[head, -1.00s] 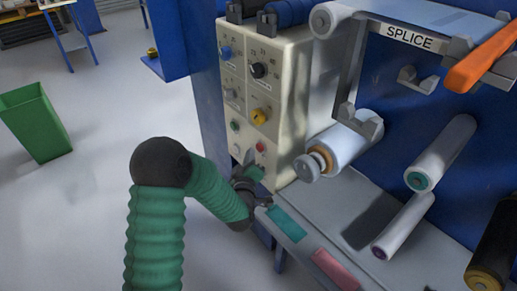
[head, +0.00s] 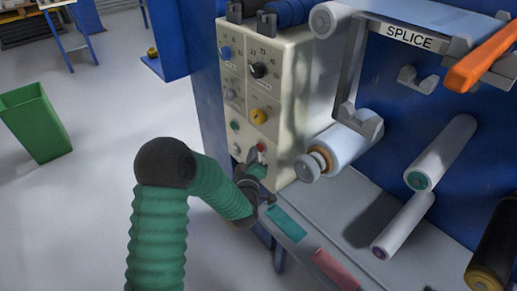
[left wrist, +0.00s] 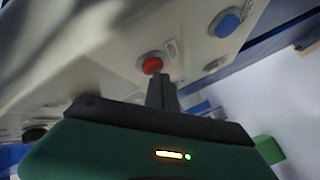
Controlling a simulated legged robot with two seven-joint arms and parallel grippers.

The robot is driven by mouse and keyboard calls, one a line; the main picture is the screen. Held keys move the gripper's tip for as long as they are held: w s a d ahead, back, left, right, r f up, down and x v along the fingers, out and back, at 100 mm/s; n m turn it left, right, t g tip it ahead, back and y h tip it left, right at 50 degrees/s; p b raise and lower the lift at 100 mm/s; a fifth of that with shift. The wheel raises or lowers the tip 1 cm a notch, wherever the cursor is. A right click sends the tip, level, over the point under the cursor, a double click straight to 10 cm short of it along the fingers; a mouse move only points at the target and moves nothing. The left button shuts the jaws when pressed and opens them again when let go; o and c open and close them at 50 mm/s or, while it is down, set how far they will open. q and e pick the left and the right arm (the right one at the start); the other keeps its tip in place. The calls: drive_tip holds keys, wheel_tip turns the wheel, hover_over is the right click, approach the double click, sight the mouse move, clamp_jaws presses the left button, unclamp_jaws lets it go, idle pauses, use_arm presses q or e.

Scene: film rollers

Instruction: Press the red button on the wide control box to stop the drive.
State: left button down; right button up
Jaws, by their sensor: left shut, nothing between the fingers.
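The wide control box (head: 287,85) is cream, with knobs and buttons on its front, and stands against the blue machine. Its red button (head: 261,147) sits low on the front panel. It also shows in the left wrist view as a red button (left wrist: 152,65) in a pale collar. My left gripper (head: 253,157) is shut and empty, just below the red button in the head view. In the left wrist view its closed fingertips (left wrist: 160,78) lie just below the button; I cannot tell whether they touch it. My right gripper is not in view.
White rollers (head: 350,145) stick out right of the box above a grey shelf (head: 350,205) with a teal pad (head: 287,222) and a pink pad (head: 336,268). A yellow knob (head: 259,116) is above the red button. A green bin (head: 36,122) stands far left on open floor.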

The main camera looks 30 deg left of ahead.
use_arm(q)
drive_tip(key=shift+w+d, duration=0.1)
drive_tip(key=shift+w, duration=0.15)
drive_tip(key=shift+s, duration=0.15)
idle(0.4)
drive_tip(key=shift+s+a, duration=0.35)
drive_tip(key=shift+s, duration=0.3)
drive_tip(key=s, duration=0.1)
drive_tip(key=s+a, duration=0.1)
drive_tip(key=s, duration=0.1)
drive_tip(key=s+a, duration=0.1)
drive_tip(key=shift+s, duration=0.35)
idle(0.5)
